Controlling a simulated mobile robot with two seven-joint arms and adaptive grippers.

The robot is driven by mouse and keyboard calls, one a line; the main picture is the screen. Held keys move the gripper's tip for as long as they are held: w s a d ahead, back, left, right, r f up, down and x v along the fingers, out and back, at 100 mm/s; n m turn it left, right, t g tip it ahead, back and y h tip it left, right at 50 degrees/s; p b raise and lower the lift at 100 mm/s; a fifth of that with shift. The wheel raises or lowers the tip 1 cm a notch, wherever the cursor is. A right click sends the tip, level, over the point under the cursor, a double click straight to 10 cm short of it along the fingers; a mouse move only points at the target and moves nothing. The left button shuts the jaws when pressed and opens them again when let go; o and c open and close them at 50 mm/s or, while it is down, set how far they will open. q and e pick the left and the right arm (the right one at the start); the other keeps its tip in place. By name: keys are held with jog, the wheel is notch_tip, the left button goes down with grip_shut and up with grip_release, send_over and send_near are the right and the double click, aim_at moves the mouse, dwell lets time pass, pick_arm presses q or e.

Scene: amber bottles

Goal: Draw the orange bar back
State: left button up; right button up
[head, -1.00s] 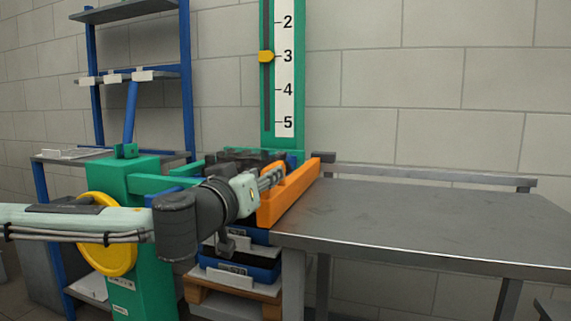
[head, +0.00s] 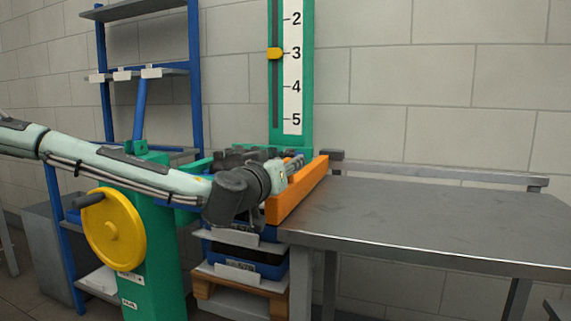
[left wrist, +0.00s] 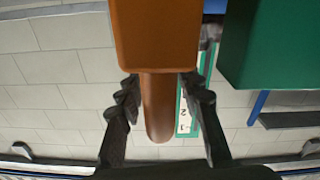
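The orange bar (head: 302,187) lies along the left edge of the grey table, next to the green frame. My left gripper (head: 294,163) is at its upper side in the head view, partly hidden by my wrist. In the left wrist view, the bar's blocky orange part (left wrist: 167,35) fills the top, and a narrower rounded orange part (left wrist: 158,110) extends down between the fingers. My left gripper (left wrist: 161,82) is open, one finger on each side of that narrower part, with small gaps visible. My right gripper is not in view.
A yellow handwheel (head: 114,229) is on the green post (head: 152,270) below my left arm. A green scale (head: 292,65) with a yellow marker (head: 275,53) near 3 stands behind. Blue bins (head: 255,262) sit below the bar. The grey tabletop (head: 430,215) is clear.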

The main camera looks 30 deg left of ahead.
pick_arm(q)
grip_shut()
dwell(0.5)
